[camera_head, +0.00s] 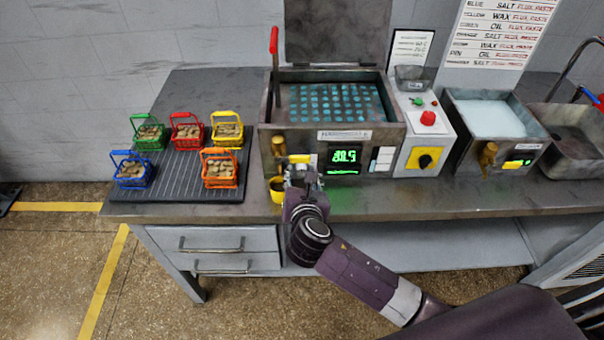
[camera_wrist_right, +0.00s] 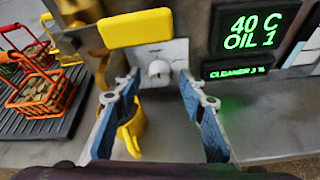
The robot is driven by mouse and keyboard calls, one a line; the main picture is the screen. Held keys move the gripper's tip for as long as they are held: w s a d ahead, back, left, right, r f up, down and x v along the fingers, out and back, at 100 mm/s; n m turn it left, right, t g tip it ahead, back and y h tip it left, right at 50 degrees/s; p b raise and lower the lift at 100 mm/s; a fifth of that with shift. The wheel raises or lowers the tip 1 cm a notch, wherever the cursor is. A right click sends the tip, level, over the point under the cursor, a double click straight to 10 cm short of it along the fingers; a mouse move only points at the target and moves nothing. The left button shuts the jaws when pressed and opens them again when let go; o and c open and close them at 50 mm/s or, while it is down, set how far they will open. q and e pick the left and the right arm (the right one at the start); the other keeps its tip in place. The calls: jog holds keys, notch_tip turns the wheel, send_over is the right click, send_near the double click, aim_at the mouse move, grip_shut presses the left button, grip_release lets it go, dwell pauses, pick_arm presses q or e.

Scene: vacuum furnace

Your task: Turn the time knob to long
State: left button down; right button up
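My right gripper (camera_head: 300,180) is at the front of the metal bath machine (camera_head: 270,140), just below its yellow handle (camera_head: 299,158). In the right wrist view, my right gripper (camera_wrist_right: 159,85) is open, its blue-padded fingers apart. A small pale round knob (camera_wrist_right: 158,69) on a whitish plate shows between and beyond the fingertips, below the yellow handle (camera_wrist_right: 136,28). No label shows on this knob, and I cannot tell whether the fingers touch it. A black knob on a yellow plate (camera_head: 425,160) is on the control box to the right. My left gripper is not in view.
A yellow cup (camera_wrist_right: 132,132) is close beside my right gripper's left finger. Several coloured baskets stand on a ribbed mat (camera_head: 190,190) at left. The green display (camera_wrist_right: 252,30) reads "40 C OIL 1". A second bath (camera_head: 492,112) stands at right.

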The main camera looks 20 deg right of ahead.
jog(key=shift+c, duration=0.4)
grip_shut()
